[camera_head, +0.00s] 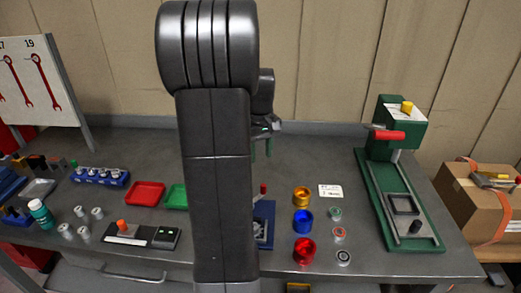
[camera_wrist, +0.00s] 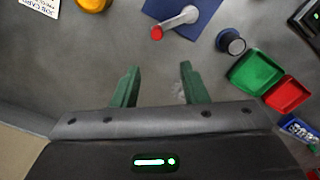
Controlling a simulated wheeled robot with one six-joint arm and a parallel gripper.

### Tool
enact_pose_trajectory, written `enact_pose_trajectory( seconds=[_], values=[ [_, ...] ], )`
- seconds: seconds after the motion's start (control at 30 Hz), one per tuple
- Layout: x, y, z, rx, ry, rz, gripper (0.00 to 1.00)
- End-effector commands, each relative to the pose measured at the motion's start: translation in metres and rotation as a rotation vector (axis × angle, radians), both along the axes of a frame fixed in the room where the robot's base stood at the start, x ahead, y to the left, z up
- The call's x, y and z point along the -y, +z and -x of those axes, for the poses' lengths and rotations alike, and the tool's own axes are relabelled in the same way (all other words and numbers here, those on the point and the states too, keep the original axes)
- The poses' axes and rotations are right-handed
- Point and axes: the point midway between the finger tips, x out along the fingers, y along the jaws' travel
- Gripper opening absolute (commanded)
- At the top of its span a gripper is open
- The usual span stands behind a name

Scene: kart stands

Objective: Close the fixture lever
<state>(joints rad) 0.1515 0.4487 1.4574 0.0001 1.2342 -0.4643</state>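The blue fixture (camera_head: 264,222) stands on the grey bench, partly hidden behind my arm. Its lever shows as a small upright piece with a red knob (camera_head: 263,189). In the wrist view the blue base (camera_wrist: 200,25) is at the top edge, cut off, and the grey lever (camera_wrist: 178,22) reaches down-left across it to its red end. My gripper (camera_wrist: 157,82) has two green fingers, spread wide with nothing between them. Its fingers also show in the head view (camera_head: 262,149), above the back of the bench. The lever's red end lies ahead of the fingertips, apart from them.
A red tray (camera_head: 145,193) and a green tray (camera_head: 176,197) lie left of my arm. Gold (camera_head: 302,197), blue (camera_head: 303,221) and red (camera_head: 303,250) cups stand right of the fixture. A green press (camera_head: 405,225) with a red handle stands further right. A dark round knob (camera_wrist: 231,42) is beside the fixture.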

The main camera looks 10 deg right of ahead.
Motion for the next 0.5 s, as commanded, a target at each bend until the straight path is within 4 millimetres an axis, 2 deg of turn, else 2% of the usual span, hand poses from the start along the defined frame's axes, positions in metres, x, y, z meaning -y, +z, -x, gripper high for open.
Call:
enact_pose_trajectory(
  seconds=[0.17,0.5],
  values=[
    [-0.0001,0.0107,0.0001,0.0,0.0,0.0,0.4],
    [0.0,0.0106,0.0002,-0.001,0.0,-0.001,0.4]
  ],
)
